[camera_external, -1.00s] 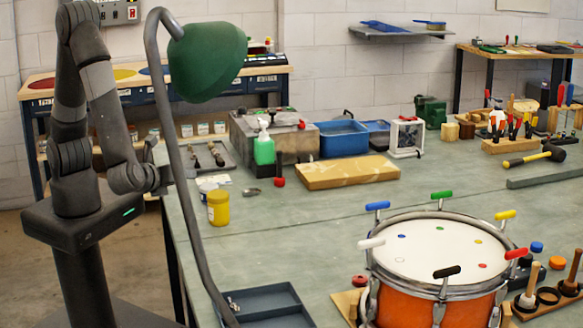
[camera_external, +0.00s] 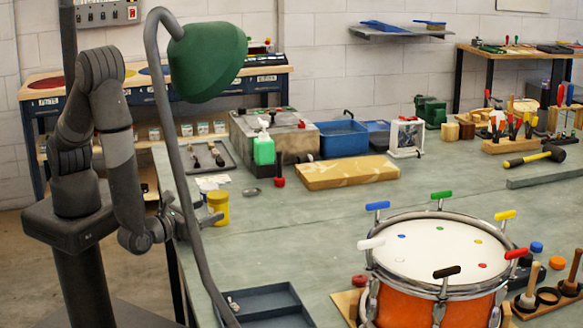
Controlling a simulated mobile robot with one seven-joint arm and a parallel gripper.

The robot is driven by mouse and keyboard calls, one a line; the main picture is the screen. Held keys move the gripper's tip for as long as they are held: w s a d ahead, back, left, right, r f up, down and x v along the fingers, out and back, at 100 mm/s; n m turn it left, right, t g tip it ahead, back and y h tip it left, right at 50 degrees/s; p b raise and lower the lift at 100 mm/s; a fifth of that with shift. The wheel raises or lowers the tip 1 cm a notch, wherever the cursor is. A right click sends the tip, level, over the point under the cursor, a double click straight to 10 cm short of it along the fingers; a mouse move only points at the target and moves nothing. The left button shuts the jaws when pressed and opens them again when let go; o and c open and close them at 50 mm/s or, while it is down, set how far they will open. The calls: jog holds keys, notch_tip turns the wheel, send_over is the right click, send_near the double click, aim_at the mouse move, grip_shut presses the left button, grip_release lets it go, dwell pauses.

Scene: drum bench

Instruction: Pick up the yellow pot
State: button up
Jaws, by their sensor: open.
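The yellow pot (camera_external: 219,208) stands upright on the green bench top, near its left edge, right of the lamp's bent stem. My gripper (camera_external: 205,213) is low at the pot's left side, pointing right toward it. It is open, with its fingers close to the pot. The lamp stem partly hides the gripper, so I cannot tell whether the fingers touch the pot or reach around it.
The green lamp (camera_external: 207,62) and its stem (camera_external: 176,165) stand in front of my arm. A dark tray (camera_external: 268,304) sits in front. Clear bench lies right of the pot.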

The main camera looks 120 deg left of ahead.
aim_at(224, 204)
jog(key=shift+x, duration=3.35)
jog(key=shift+c, duration=0.6)
jog(key=c, duration=1)
